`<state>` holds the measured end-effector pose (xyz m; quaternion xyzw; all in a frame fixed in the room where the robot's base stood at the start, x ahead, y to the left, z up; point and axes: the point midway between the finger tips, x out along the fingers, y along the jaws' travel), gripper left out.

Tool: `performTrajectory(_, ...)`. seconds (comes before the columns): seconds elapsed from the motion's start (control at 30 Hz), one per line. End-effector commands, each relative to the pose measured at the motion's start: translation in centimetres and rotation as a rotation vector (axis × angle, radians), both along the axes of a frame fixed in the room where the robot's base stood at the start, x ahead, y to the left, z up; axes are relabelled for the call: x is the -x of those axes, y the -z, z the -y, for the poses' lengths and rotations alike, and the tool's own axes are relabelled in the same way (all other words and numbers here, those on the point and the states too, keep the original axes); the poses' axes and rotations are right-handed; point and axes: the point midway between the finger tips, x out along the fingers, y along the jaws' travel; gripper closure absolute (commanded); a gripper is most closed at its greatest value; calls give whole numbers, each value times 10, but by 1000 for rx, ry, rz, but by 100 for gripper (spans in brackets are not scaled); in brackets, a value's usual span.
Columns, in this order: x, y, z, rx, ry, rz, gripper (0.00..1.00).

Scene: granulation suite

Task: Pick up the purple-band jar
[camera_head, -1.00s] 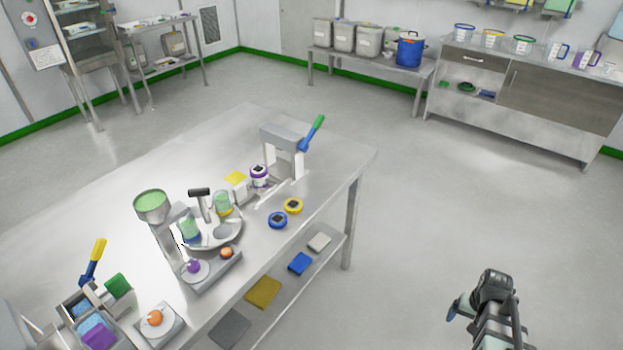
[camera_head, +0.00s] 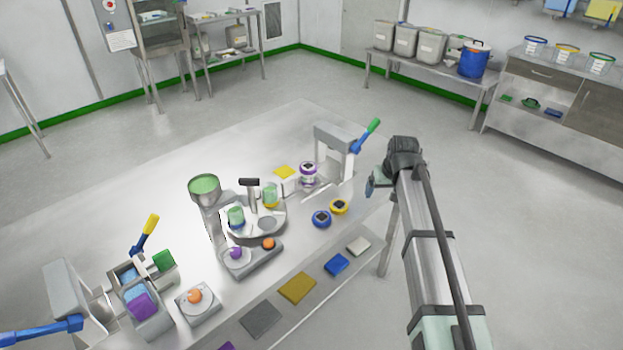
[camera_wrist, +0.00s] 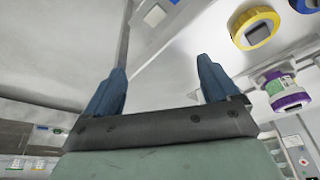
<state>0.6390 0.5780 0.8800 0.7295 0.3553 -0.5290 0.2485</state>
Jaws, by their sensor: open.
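The purple-band jar (camera_head: 308,174) stands upright on the steel table, beside the lever press, with a white and purple body and a dark patch on its top. In the wrist view the jar (camera_wrist: 285,90) is at the right edge, outside the space between my fingers. My gripper (camera_head: 376,187) is off the table's right end, to the right of the jar and apart from it. In the wrist view its two blue fingers (camera_wrist: 160,82) are spread with nothing between them.
The lever press (camera_head: 338,140) with its green-and-blue handle stands close to the jar and my gripper. A yellow round lid (camera_head: 339,207) and a blue one (camera_head: 321,219) lie near the table's front edge. A turntable device (camera_head: 255,222) stands to the left.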

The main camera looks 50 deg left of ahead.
Motion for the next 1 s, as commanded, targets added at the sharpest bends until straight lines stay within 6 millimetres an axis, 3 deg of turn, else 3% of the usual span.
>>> performTrajectory(0.03,9,-17,-33,-12,-41,10,12)
performTrajectory(0.2,53,-65,-112,-43,-157,37,12)
performTrajectory(0.4,96,-105,-171,-69,-249,55,12)
performTrajectory(0.53,111,-117,-186,-77,-275,61,12)
performTrajectory(0.67,114,-116,-191,-79,-282,61,12)
performTrajectory(1.0,106,-73,-208,-76,-280,60,12)
